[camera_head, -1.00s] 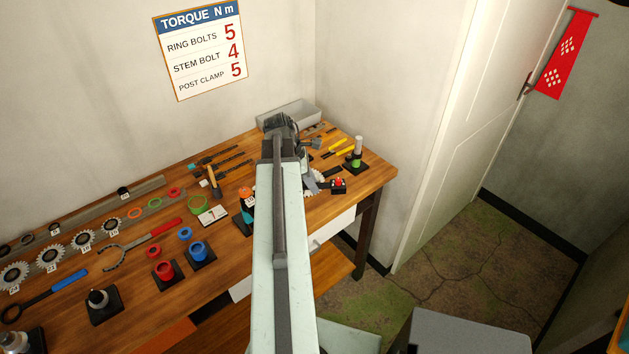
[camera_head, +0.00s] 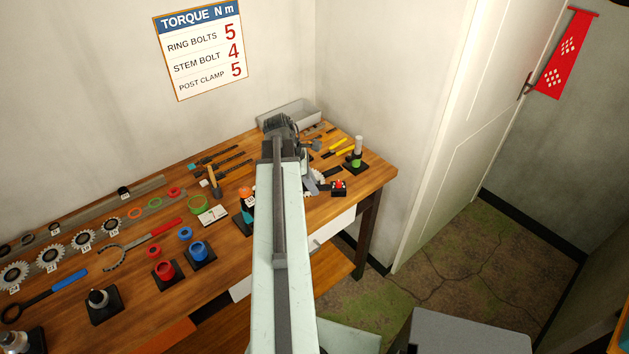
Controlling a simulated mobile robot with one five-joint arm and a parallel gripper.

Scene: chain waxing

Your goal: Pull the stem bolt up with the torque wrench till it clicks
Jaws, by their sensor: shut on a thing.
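My gripper (camera_head: 299,150) is at the far end of my outstretched arm, over the right part of the workbench. My own wrist and arm hide most of it. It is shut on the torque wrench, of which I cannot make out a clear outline. The stem bolt cannot be picked out; the area under and behind my arm's end is hidden. A wall sign (camera_head: 203,49) reads ring bolts 5, stem bolt 4, post clamp 5, in N m.
The wooden workbench (camera_head: 222,258) holds several sprockets, a red-handled tool (camera_head: 152,239), red cups, blue cups (camera_head: 198,251) and a hammer (camera_head: 213,181) left of my arm. A grey bin (camera_head: 291,112) stands at the back. A green-based bottle (camera_head: 356,152) and a red button box (camera_head: 339,187) are to the right.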

